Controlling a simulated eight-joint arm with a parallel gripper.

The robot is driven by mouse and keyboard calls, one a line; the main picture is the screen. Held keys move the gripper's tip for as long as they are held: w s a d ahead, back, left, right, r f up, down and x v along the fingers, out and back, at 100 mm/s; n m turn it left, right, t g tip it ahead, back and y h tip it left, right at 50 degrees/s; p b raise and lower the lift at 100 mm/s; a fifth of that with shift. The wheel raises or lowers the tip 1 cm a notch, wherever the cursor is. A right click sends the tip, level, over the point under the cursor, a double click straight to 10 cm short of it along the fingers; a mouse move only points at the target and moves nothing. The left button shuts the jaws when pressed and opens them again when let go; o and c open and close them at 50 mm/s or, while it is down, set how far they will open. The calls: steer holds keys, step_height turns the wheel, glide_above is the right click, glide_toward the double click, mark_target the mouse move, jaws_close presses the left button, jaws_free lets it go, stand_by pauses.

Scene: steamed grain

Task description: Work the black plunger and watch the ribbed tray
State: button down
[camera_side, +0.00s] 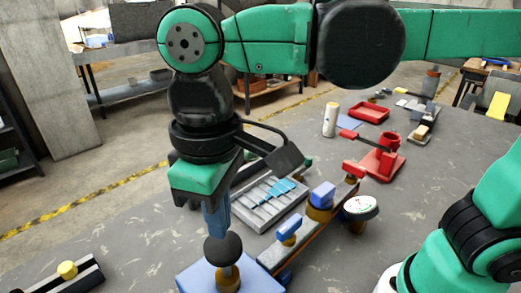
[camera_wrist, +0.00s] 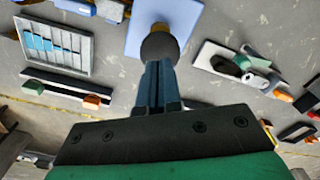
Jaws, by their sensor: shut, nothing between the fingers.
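The black plunger (camera_side: 222,249) is a round dark knob on a short brass-coloured stem, standing on a light blue base plate (camera_side: 199,277). The knob also shows in the wrist view (camera_wrist: 159,46). My gripper (camera_side: 217,232) points down with its blue fingers shut, tips right at the top of the knob; I cannot tell whether they touch it. The closed fingers also show in the wrist view (camera_wrist: 157,70). The grey ribbed tray (camera_side: 257,217) lies behind and right of the plunger, with blue pieces (camera_side: 276,188) across its slats. It also shows in the wrist view (camera_wrist: 75,42).
A rail (camera_side: 300,236) with blue and red blocks on knobs stands right of the plunger. A round dial (camera_side: 360,208) is beside it. A red stand (camera_side: 382,160), a white cylinder (camera_side: 330,119) and a red tray (camera_side: 369,112) are farther back.

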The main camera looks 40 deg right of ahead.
mark_target(222, 243)
steer(key=shift+f, duration=0.15)
steer(key=shift+f, duration=2.45)
steer(key=shift+r, duration=3.8)
steer(key=w+d+f+m+t, duration=0.2)
steer(key=d+f+m+t, duration=0.1)
steer(key=d, duration=0.6)
steer(key=w+d+f+m+t, duration=0.2)
steer(key=d+f+m+t, duration=0.1)
steer(key=d, duration=0.6)
steer(key=shift+d+f+t, duration=0.3)
steer(key=shift+f+t, duration=0.3)
steer(key=shift+f, duration=0.35)
steer(key=shift+w, duration=0.1)
